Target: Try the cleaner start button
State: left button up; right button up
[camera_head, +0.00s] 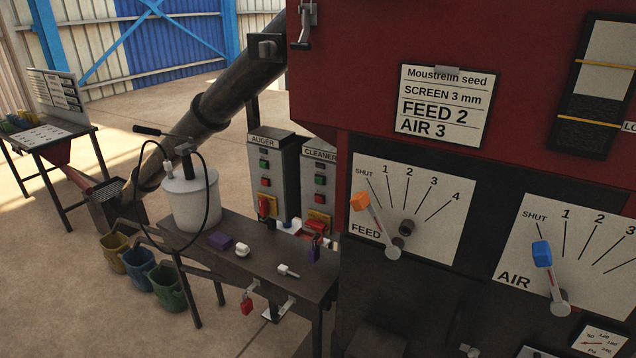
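The control box labelled CLEANER (319,157) stands at the back of the dark bench, right beside the machine. Its green button (320,180) sits above a red button (318,199). Below them is a yellow plate (318,221) with red parts at its lower edge. The similar AUGER box (264,142) stands to the left, with green and red buttons and a red handle on yellow (264,207). Neither of my grippers is in view.
The red machine has FEED (375,225) and AIR (550,270) levers, both near SHUT. Buckets (137,268) stand left.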

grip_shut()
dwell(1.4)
